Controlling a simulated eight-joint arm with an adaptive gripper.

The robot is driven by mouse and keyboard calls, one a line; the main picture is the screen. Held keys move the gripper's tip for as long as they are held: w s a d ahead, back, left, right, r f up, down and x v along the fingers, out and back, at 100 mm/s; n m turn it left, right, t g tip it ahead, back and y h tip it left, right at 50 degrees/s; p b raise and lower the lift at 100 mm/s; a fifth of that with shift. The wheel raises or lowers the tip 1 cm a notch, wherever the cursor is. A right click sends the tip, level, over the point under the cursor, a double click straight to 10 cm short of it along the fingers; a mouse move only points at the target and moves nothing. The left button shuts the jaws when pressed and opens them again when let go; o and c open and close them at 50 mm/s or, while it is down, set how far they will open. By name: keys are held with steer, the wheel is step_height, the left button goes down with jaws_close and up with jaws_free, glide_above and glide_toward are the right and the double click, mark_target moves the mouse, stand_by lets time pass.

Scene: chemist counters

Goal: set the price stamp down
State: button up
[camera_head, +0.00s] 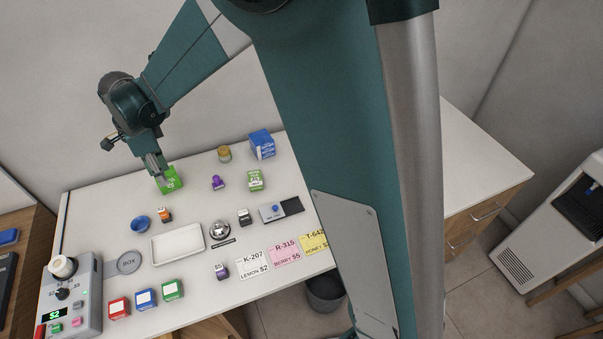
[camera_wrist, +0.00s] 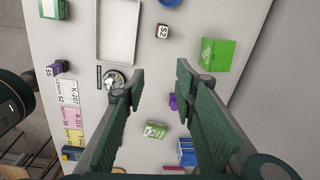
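Several small stamp-like blocks stand on the white counter (camera_head: 110,220). One with an orange part (camera_head: 165,214) is left of centre; it shows "$2" in the wrist view (camera_wrist: 162,32). A purple one (camera_head: 221,271) is near the front; it reads "$5" in the wrist view (camera_wrist: 55,68). A dark one (camera_head: 245,216) stands right of the silver bell (camera_head: 220,231). I cannot tell which is the task's price stamp. My gripper (camera_head: 157,174) is above the counter by the bright green box (camera_head: 172,183). In the wrist view its fingers (camera_wrist: 163,85) are apart, with nothing held.
An empty white tray (camera_head: 178,244) lies mid-counter. A purple item (camera_head: 217,183), green-white box (camera_head: 256,181), blue box (camera_head: 262,144) and jar (camera_head: 224,154) stand at the back. Price cards (camera_head: 285,251) lie front right, ink pads (camera_head: 145,299) and a register (camera_head: 72,300) front left.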

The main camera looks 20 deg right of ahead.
steer(key=s+d+r+n+t, duration=0.1)
steer(key=s+d+r+n, duration=0.5)
steer(key=d, duration=0.5)
steer(key=s+d+r+n+t, duration=0.1)
steer(key=s+d+r+t, duration=0.1)
steer(key=s+d+r, duration=0.6)
steer(key=s+d+f+n+t, duration=0.1)
steer(key=s+d+n+t, duration=0.2)
steer(key=s+d+n, duration=0.6)
steer(key=s+d, duration=0.5)
steer(key=d, duration=0.4)
steer(key=shift+s+f+t, duration=0.15)
steer(key=shift+s+t, duration=0.05)
steer(key=shift+t, duration=0.1)
